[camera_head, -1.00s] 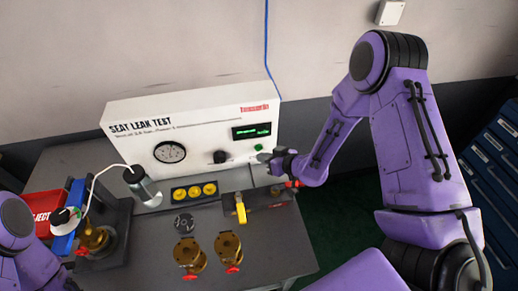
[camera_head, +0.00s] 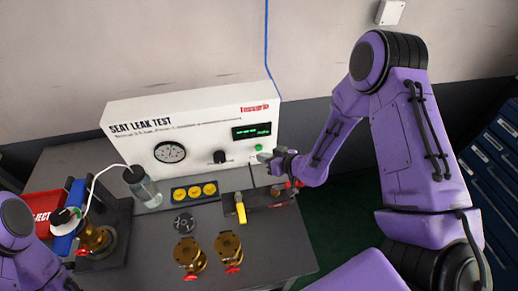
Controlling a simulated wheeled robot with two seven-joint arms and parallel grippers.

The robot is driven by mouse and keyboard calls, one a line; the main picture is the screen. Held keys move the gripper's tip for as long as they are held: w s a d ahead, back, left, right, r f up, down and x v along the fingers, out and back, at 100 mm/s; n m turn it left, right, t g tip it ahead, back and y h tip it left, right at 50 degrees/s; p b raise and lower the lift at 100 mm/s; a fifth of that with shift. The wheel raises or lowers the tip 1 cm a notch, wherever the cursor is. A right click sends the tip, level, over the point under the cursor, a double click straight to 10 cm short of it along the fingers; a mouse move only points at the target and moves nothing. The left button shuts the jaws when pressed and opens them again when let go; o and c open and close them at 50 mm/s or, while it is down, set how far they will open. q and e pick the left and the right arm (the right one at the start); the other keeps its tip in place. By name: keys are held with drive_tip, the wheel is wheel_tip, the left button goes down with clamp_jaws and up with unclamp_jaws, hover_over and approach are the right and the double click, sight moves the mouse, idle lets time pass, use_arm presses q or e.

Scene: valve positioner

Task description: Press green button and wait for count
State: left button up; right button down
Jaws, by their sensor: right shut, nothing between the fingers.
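The white seat leak test unit (camera_head: 190,124) stands at the back of the grey bench. Its green button (camera_head: 258,147) is at the lower right of the front panel, below a dark display (camera_head: 252,131) with green figures too small to read. My right gripper (camera_head: 262,156) is shut and empty, its tip just below the green button; I cannot tell whether it touches. The button is visible above the tip. My left arm shows at the lower left edge, but its gripper is not visible.
Two brass valves (camera_head: 190,256) stand at the bench front. A red bin (camera_head: 42,206) and a blue bin (camera_head: 66,236) are at left.

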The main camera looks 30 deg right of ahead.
drive_tip(key=shift+w+d, duration=0.1)
drive_tip(key=shift+w, duration=0.3)
drive_tip(key=shift+w+d, duration=0.1)
drive_tip(key=shift+w, duration=0.35)
idle(0.6)
drive_tip(key=shift+s, duration=0.15)
drive_tip(key=shift+s+a, duration=0.2)
drive_tip(key=shift+s, duration=0.5)
drive_tip(key=shift+s+a, duration=0.2)
drive_tip(key=shift+s, duration=0.6)
drive_tip(key=shift+s+a, duration=0.25)
drive_tip(key=shift+s, duration=0.55)
drive_tip(key=shift+s+a, duration=0.2)
drive_tip(key=shift+s, duration=0.6)
